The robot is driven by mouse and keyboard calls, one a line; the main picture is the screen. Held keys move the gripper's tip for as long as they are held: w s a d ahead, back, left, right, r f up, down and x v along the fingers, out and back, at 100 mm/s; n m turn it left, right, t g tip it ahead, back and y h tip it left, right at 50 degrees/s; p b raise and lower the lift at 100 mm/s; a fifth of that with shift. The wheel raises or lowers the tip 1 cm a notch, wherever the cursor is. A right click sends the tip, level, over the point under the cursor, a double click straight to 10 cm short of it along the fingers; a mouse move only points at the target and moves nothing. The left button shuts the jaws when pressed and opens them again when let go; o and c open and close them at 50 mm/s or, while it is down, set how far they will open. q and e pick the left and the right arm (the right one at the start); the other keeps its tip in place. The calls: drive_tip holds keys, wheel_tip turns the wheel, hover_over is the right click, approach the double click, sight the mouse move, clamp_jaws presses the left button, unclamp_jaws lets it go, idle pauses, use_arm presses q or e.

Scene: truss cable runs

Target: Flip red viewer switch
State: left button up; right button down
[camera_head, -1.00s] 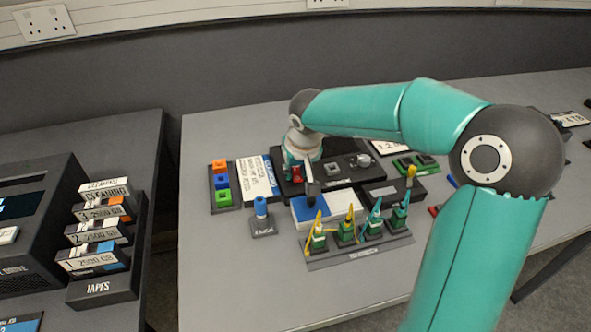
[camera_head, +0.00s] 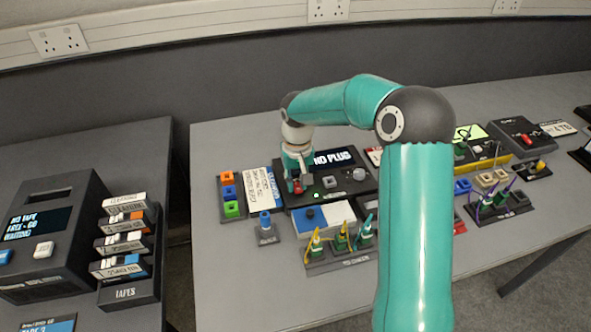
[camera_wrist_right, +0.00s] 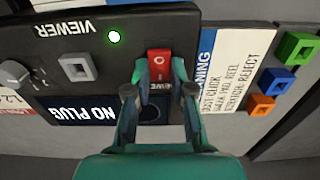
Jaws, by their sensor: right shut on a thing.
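The black viewer (camera_head: 345,188) stands on the grey table, with a lit "NO PLUG" display (camera_head: 335,157) and a lit green lamp (camera_head: 316,195). In the right wrist view, its red rocker switch (camera_wrist_right: 159,64) sits between the fingertips of my right gripper (camera_wrist_right: 160,82). A white ring mark shows on the switch's upper part. My right gripper is shut on the switch, with the fingers at its two sides. In the head view the right gripper (camera_head: 296,187) points down at the viewer's left part and covers most of the switch. My left gripper is not in view.
A grey square socket (camera_wrist_right: 77,67) and a knob (camera_wrist_right: 14,74) are on the viewer. A warning card (camera_head: 262,184) and coloured blocks (camera_head: 229,192) stand to its left. A blue-and-white box (camera_head: 335,218) and plugs with cables (camera_head: 342,240) are in front.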

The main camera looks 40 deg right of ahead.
sight(296, 186)
drive_tip(key=shift+w+r, duration=0.1)
drive_tip(key=shift+w, duration=0.1)
drive_tip(key=c, duration=1)
unclamp_jaws()
drive_tip(key=shift+s, duration=0.1)
wheel_tip(296, 186, up, 12)
